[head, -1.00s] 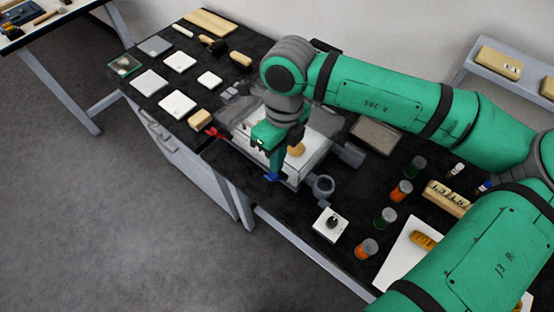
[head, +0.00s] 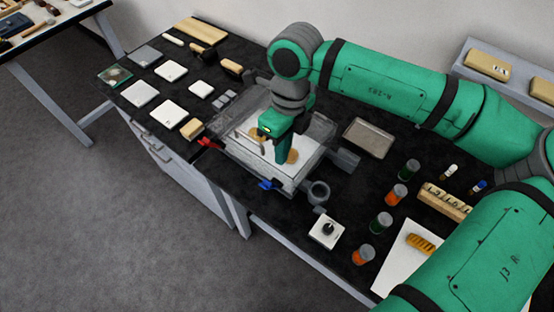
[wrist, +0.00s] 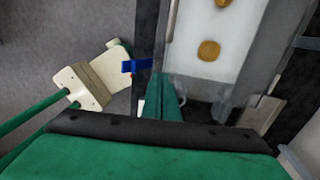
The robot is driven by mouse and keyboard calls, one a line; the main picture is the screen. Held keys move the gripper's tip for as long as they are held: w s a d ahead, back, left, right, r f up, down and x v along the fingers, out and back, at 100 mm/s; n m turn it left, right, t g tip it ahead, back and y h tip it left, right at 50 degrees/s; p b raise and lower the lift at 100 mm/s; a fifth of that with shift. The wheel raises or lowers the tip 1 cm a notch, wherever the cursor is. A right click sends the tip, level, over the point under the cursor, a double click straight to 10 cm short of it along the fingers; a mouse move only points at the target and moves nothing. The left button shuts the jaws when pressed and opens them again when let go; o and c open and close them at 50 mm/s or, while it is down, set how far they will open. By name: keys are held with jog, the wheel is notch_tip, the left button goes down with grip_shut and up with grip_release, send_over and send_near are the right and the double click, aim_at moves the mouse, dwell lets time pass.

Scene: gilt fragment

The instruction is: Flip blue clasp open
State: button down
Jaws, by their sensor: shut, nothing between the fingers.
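The blue clasp (head: 269,184) is on the front side of a clear-lidded box (head: 300,180), near its right corner. In the wrist view the blue clasp (wrist: 137,66) sticks out sideways from the box edge. My gripper (head: 283,160) points down over the box's front part, behind and above the clasp, apart from it. Its fingers (wrist: 164,92) are together and empty, right of and below the clasp in the wrist view. Gold fragments (wrist: 209,50) lie on white inside the box. A red clasp (head: 208,142) sticks out at the box's left end.
A grey cup (head: 318,192) and a white block with a black knob (head: 326,231) stand right of the box. Several jars (head: 396,195) stand further right. A grey tray (head: 368,138) lies behind. White tiles (head: 172,71) cover the left bench. Open floor is in front.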

aim_at(277, 171)
notch_tip(277, 171, up, 10)
jog(key=s+a, duration=0.1)
jog(key=shift+s, duration=0.4)
jog(key=shift+w+a, duration=0.1)
jog(key=shift+w, duration=0.05)
